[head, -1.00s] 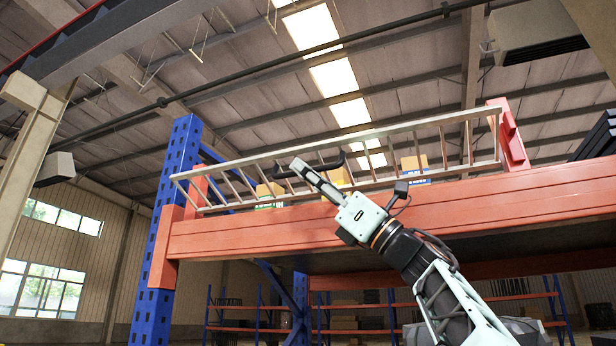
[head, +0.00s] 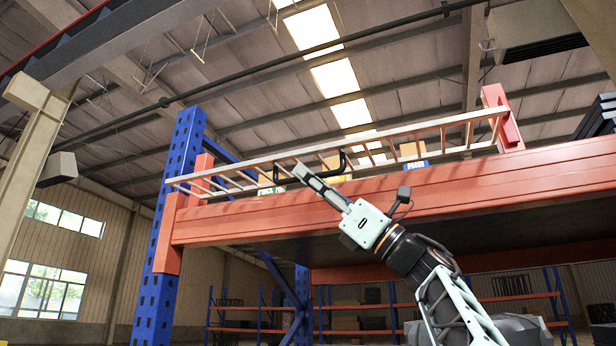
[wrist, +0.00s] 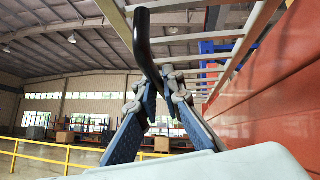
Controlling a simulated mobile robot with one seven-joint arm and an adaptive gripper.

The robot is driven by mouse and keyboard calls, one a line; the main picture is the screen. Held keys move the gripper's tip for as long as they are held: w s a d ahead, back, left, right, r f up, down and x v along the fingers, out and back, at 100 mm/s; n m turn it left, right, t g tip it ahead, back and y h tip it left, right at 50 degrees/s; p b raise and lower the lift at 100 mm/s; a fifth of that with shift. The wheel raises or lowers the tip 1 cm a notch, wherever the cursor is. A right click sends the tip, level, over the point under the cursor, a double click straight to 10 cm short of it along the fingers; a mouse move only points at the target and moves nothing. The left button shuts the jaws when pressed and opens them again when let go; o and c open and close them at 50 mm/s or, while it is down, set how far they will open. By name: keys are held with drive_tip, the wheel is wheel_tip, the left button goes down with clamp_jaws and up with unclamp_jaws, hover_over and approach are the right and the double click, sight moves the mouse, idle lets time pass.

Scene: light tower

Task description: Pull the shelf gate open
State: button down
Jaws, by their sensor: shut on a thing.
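The shelf gate (head: 230,179) is a long pale metal frame with several bars, set along the top of the orange shelf beam (head: 400,206). It leans outward over the beam, tilted down toward me. A black handle (head: 345,162) is fixed at its middle. My gripper (head: 298,170) is at the handle's left part. In the wrist view, the fingers of my gripper (wrist: 170,80) are closed around the lower part of the black handle (wrist: 143,40), with the gate's bars (wrist: 195,38) overhead to the right.
Red end posts (head: 503,115) stand at both ends of the gate. A blue upright (head: 178,200) holds the left end. Boxes (head: 412,155) stand on the shelf behind the gate. A yellow railing (wrist: 60,145) is in the wrist view. The space in front of the beam is free.

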drive_tip(key=shift+t, duration=0.3)
drive_tip(key=c, duration=2.3)
unclamp_jaws()
drive_tip(key=shift+c, duration=0.2)
drive_tip(key=v, duration=1.2)
drive_tip(key=shift+d, duration=0.1)
